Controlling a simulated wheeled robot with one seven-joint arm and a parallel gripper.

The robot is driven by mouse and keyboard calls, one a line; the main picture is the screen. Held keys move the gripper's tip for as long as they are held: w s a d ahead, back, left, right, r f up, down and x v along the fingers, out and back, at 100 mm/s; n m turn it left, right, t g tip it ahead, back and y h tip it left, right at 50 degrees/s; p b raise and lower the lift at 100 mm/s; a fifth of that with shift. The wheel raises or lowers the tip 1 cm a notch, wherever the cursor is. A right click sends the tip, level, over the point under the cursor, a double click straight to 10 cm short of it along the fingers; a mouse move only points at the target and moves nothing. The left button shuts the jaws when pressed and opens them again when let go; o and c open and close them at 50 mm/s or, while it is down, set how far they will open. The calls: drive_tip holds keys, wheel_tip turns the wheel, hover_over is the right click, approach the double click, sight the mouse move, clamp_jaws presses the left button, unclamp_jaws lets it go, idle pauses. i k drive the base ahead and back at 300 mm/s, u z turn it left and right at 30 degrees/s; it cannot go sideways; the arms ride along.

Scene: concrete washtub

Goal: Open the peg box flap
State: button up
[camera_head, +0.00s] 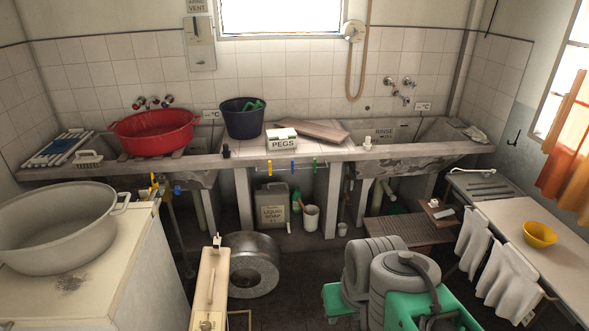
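The peg box (282,144) is a small pale box with the word PEGS on its front. It stands near the front edge of the counter, between the two sinks, and its labelled front faces me. A whitish piece shows on its top; the box is too small to tell how far its flap is open or shut. My gripper cannot be made out in this view, so its state and its place relative to the box do not show.
A dark blue bucket (243,119) and red basin (155,133) stand left of the box; a board (313,131) lies behind it. Coloured pegs hang below the counter edge. Bulky grey-and-green shapes fill the lower right foreground.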

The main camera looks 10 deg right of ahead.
sight(282, 134)
drive_tip(key=z, duration=0.5)
drive_tip(key=i, duration=2.5)
drive_tip(key=u, duration=3.2)
